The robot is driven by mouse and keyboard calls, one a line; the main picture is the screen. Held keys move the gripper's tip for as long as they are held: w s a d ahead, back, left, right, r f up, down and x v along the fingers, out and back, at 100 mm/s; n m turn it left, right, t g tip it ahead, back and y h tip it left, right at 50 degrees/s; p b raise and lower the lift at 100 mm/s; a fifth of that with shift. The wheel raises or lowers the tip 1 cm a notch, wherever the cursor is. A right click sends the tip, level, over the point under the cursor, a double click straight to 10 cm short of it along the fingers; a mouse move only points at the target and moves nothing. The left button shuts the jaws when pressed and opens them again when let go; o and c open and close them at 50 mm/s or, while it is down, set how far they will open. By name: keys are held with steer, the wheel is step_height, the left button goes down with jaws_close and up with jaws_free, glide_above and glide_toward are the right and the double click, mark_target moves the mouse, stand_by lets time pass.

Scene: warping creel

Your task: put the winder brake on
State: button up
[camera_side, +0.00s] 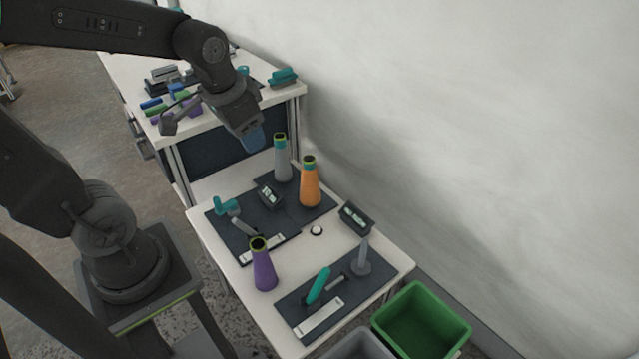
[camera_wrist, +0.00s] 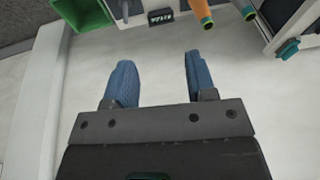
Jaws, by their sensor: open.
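Two teal-handled devices are on the table; I cannot tell for sure which is the winder brake. One is a tilted teal lever (camera_side: 318,286) on the front dark mat (camera_side: 287,297), near a grey upright spindle (camera_side: 361,260). The other is a teal handle (camera_side: 226,206) on the back-left mat (camera_side: 222,231), beside a light grey bar. My gripper (camera_side: 254,142) is raised above the far end of the table, apart from both. In the wrist view its blue fingers (camera_wrist: 158,64) are spread, with nothing between them.
A purple cone (camera_side: 263,268), an orange cone (camera_side: 310,185) and a grey cone (camera_side: 282,162) stand upright. Small dark display boxes (camera_side: 356,217) are on the table. A green bin (camera_side: 422,322) is at the front right. A white wall (camera_side: 480,130) borders the right side.

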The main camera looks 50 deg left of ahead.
steer(key=s+d+r, duration=0.1)
steer(key=s+d, duration=0.1)
steer(key=s+d+r+t, duration=0.1)
steer(key=s+d, duration=0.1)
steer(key=s+d+r+t+h, duration=0.1)
steer(key=s+d+r, duration=0.1)
steer(key=shift+c, duration=0.2)
steer(key=g+y, duration=0.1)
steer(key=y, duration=0.2)
glide_above(235, 219)
step_height(235, 219, down, 22)
steer(key=s+f+h, duration=0.3)
steer(key=s+f, duration=0.1)
steer(key=f, duration=0.6)
steer(key=x, duration=1.3)
steer(key=shift+w+d, duration=0.1)
steer(key=shift+d, duration=0.05)
steer(key=shift+c, duration=0.2)
jaws_close()
